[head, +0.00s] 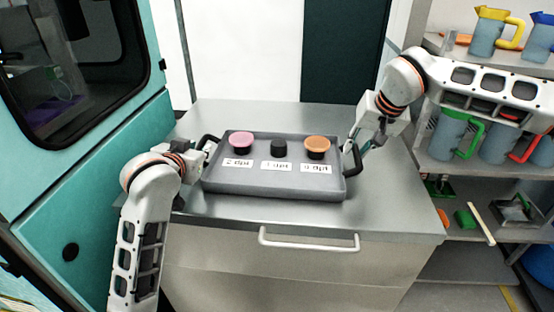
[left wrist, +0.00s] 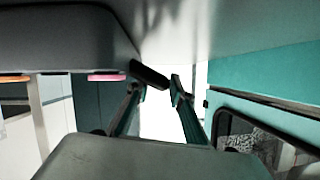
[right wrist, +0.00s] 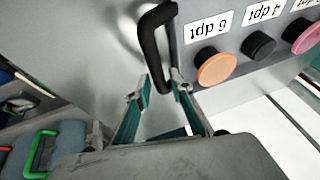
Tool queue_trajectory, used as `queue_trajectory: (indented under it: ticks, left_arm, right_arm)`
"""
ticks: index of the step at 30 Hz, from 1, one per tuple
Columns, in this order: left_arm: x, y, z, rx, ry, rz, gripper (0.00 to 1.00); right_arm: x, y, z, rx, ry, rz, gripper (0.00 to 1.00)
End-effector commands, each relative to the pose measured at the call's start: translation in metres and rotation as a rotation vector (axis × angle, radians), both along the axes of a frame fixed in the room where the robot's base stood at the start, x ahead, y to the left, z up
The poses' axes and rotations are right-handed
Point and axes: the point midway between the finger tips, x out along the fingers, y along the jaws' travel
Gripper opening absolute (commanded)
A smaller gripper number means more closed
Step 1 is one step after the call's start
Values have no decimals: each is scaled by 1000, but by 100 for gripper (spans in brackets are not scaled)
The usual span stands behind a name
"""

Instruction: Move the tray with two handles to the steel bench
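The grey tray (head: 270,186) appears to rest on the steel bench (head: 400,213). It carries a pink-topped, a black and an orange-topped round piece, with white labels in front. Its left black handle (head: 209,141) and right black handle (head: 354,158) stick out at the sides. My left gripper (head: 207,150) is at the left handle; in the left wrist view the handle (left wrist: 150,75) lies near the fingertips, which are apart. My right gripper (head: 362,146) is at the right handle; in the right wrist view the handle (right wrist: 147,45) reaches between the parted fingertips.
A teal machine (head: 110,160) with a dark window stands close at the left. Shelves (head: 480,178) with jugs stand at the right. A bar handle (head: 308,245) sticks out of the bench front. Bare bench top shows behind and right of the tray.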

Motion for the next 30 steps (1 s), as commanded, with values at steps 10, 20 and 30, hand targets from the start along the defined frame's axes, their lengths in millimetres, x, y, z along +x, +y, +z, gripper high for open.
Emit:
queue_trajectory:
  ticks: [10,20,30]
  left_arm:
    - [14,1,-6,1,0,2,22]
    - [14,0,-6,0,0,1,0]
    - [14,0,-3,-1,-2,1,0]
  right_arm:
    - [6,2,-13,0,-1,0,22]
    - [6,2,-13,0,-1,0,0]
    - [6,2,-11,1,-3,0,0]
